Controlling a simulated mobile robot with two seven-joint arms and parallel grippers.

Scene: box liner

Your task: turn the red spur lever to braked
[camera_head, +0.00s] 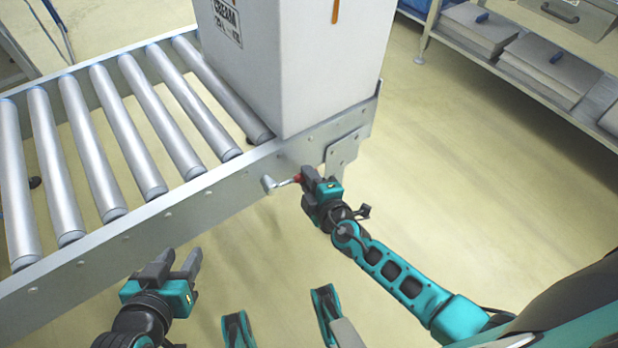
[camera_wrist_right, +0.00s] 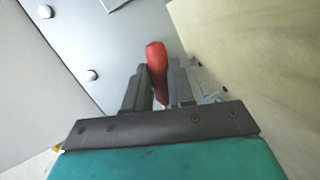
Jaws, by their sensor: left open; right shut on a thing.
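The red spur lever (camera_head: 298,178) sticks out from the side rail of the roller conveyor; its grey arm runs to a metal pivot (camera_head: 268,184). My right gripper (camera_head: 304,177) is at the lever's red knob. In the right wrist view the red knob (camera_wrist_right: 156,62) stands between the two fingers of my right gripper (camera_wrist_right: 160,82), which are shut on it. My left gripper (camera_head: 180,262) is open and empty, in front of the conveyor at the lower left, apart from the lever. Any marking for the braked position cannot be made out.
A tall white box (camera_head: 290,70) stands on the conveyor's right end, above the lever. Bare rollers (camera_head: 115,130) lie to its left. The side rail (camera_head: 130,240) runs close behind my left gripper. A shelf (camera_head: 520,70) stands at the upper right. The floor (camera_head: 470,180) between is clear.

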